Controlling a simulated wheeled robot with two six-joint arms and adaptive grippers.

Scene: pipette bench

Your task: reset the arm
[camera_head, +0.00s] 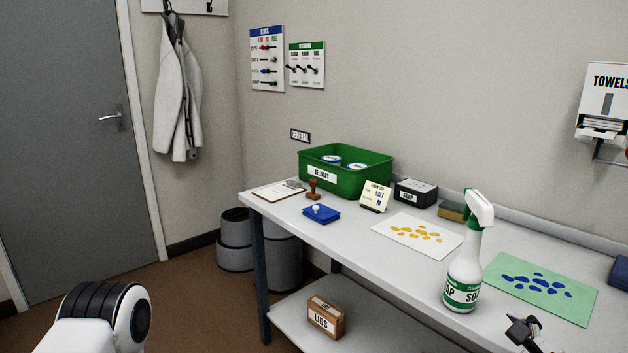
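My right gripper (524,332) shows at the bottom right, dark and cut off by the lower edge. It appears in front of the bench top, close to the spray bottle (464,268) and the green sheet with blue blots (575,299). I see nothing clearly held in it, and its finger gap is too small and cut off to judge. A white and black part of my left arm (105,317) shows at the bottom left. My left gripper is out of the picture.
A lids box (326,317) sits on the lower shelf.

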